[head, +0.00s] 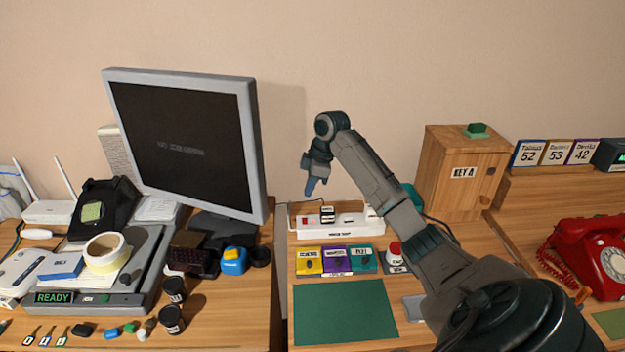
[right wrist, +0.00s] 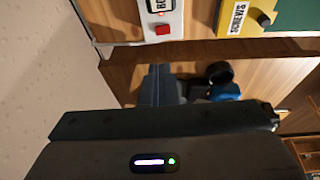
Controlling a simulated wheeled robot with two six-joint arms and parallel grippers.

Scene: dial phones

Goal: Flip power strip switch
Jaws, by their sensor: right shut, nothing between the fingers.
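The white power strip (head: 372,224) lies along the back of the right-hand desk, with a black labelled plug on it. Its red switch (head: 305,221) is at its left end. In the right wrist view the end of the strip (right wrist: 174,15) and the red switch (right wrist: 162,30) show at the top. Which way the switch is tilted is too small to tell. My right gripper (head: 311,189) is shut and empty, pointing down above the strip's left end, apart from it. Its fingers (right wrist: 160,70) sit below the switch in the wrist view. My left gripper is out of view.
Yellow, purple and green labelled blocks (head: 308,262) stand in front of the strip, beside a red button (head: 394,249). A green mat (head: 345,312) lies nearer. A monitor (head: 185,140) stands left, across a gap between desks. A wooden key box (head: 465,175) stands right.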

